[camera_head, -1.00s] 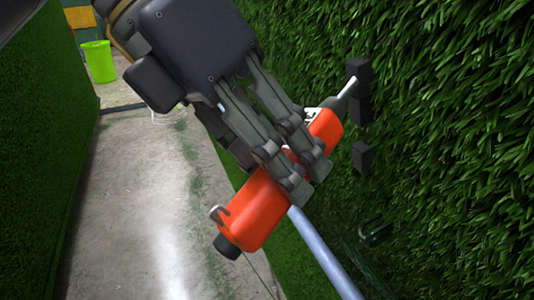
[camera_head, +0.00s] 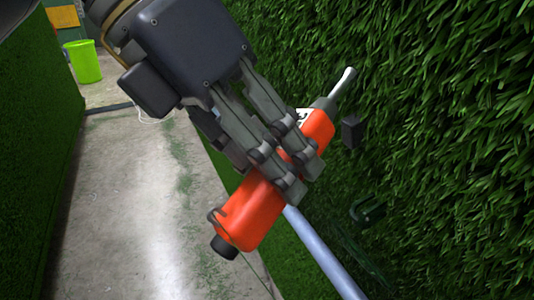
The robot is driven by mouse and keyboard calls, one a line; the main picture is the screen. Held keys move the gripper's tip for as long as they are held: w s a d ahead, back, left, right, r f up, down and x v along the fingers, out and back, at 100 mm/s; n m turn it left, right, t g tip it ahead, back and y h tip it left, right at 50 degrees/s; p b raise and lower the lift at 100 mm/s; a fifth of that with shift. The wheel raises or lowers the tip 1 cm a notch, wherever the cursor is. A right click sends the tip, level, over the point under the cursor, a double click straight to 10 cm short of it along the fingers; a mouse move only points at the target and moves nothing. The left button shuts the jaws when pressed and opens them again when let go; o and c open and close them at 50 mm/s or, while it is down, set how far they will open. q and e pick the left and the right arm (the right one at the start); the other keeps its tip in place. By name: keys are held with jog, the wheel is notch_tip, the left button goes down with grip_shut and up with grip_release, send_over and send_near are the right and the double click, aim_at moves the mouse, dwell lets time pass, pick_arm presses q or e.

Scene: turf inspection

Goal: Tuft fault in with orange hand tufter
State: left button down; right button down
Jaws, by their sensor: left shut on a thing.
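My left gripper (camera_head: 282,174) is shut around the middle of the orange hand tufter (camera_head: 253,213). The tufter is tilted, its black end at the lower left and its grey nose and pale metal tip (camera_head: 342,83) at the upper right. The tip is near the green turf wall (camera_head: 450,140) on the right; I cannot tell whether it touches it. No fault in the turf can be made out clearly. My right gripper is not in view.
A small dark block (camera_head: 351,132) and a dark green hook (camera_head: 367,212) are on the turf wall. A pale blue-grey bar (camera_head: 322,254) runs below the tufter. A lime green bin (camera_head: 84,62) stands far down the concrete aisle (camera_head: 125,200). Another turf wall (camera_head: 35,150) bounds the left.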

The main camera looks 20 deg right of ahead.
pick_arm(q)
jog(key=shift+d+f+b, duration=0.2)
jog(key=shift+f+b, duration=0.4)
jog(key=shift+f, duration=0.1)
jog(key=shift+d+f+b, duration=0.2)
jog(key=shift+f+b, duration=0.4)
jog(key=shift+f, duration=0.1)
jog(key=shift+d+f+b, duration=0.15)
jog(key=shift+f+b, duration=0.3)
jog(key=shift+f, duration=0.05)
jog(key=shift+d+f+b, duration=0.25)
jog(key=shift+f+b, duration=0.5)
jog(key=shift+f, duration=0.15)
jog(key=shift+d+f+b, duration=0.3)
jog(key=shift+f+b, duration=0.5)
jog(key=shift+f, duration=0.15)
jog(key=shift+d+f+b, duration=0.25)
jog(key=shift+f+b, duration=0.5)
jog(key=shift+f, duration=0.15)
jog(key=shift+a, duration=0.1)
jog(key=shift+s+a+f+b, duration=0.1)
jog(key=shift+a+f+b, duration=0.25)
jog(key=shift+a+b, duration=0.65)
jog(key=shift+w+a+f+b, duration=0.1)
jog(key=shift+a+f+b, duration=0.3)
jog(key=shift+a, duration=1.15)
jog(key=shift+s+a+f+b, duration=0.1)
jog(key=shift+a+f+b, duration=0.2)
jog(key=shift+a+b, duration=0.7)
